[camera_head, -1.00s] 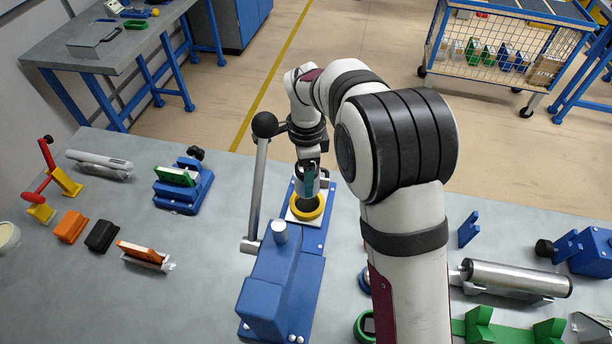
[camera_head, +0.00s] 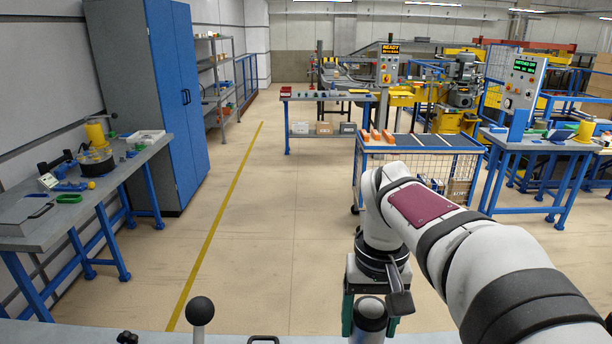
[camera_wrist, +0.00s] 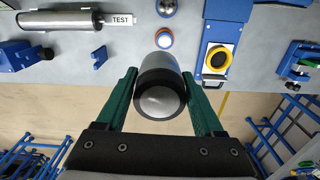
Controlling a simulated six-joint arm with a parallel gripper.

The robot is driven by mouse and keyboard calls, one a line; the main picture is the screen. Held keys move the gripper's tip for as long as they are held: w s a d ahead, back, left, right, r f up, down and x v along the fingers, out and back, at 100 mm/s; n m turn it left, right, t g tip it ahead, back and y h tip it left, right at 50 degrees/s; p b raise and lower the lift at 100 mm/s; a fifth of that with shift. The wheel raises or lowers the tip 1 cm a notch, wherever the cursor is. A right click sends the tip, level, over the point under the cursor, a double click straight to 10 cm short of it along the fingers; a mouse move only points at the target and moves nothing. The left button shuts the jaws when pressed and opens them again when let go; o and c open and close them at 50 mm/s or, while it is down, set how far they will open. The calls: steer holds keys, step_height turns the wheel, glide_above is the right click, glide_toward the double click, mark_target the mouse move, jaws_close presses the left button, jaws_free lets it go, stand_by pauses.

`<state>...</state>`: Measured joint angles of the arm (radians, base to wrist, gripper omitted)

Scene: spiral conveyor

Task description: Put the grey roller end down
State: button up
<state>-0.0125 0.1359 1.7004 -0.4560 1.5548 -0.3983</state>
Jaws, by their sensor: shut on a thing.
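My gripper (camera_wrist: 160,78) is shut on the grey roller end (camera_wrist: 156,103), a short cylinder with a dark band and a pale grey round face turned to the wrist camera. Its green fingers press on both sides of it. In the head view my gripper (camera_head: 369,312) hangs at the bottom edge, with the roller end (camera_head: 370,322) between its fingers, above the near bench. The far end of the piece is partly hidden in the wrist view.
In the wrist view, a blue press with a yellow ring (camera_wrist: 218,58) is right of the held piece. A small white round part (camera_wrist: 165,40) lies ahead, and a silver roller (camera_wrist: 65,22) by a TEST label is upper left. Bare grey bench lies between. A black-knobbed lever (camera_head: 200,311) stands lower left.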

steer(key=shift+d+f+n, duration=0.1)
steer(key=shift+d+n, duration=0.2)
steer(key=shift+d, duration=0.15)
steer(key=w+d+f+n, duration=0.2)
steer(key=w+d+f, duration=0.25)
steer(key=f, duration=0.35)
steer(key=w+d+f+n, duration=0.2)
steer(key=w+d+f, duration=0.25)
steer(key=f, duration=0.95)
steer(key=w+f, duration=0.1)
steer(key=f, duration=0.2)
steer(key=shift+d+f, duration=0.15)
steer(key=shift+f, duration=0.2)
steer(key=shift+f+n, duration=0.1)
steer(key=shift+n, duration=0.2)
steer(key=o, duration=1.5)
steer(key=shift+o, duration=0.2)
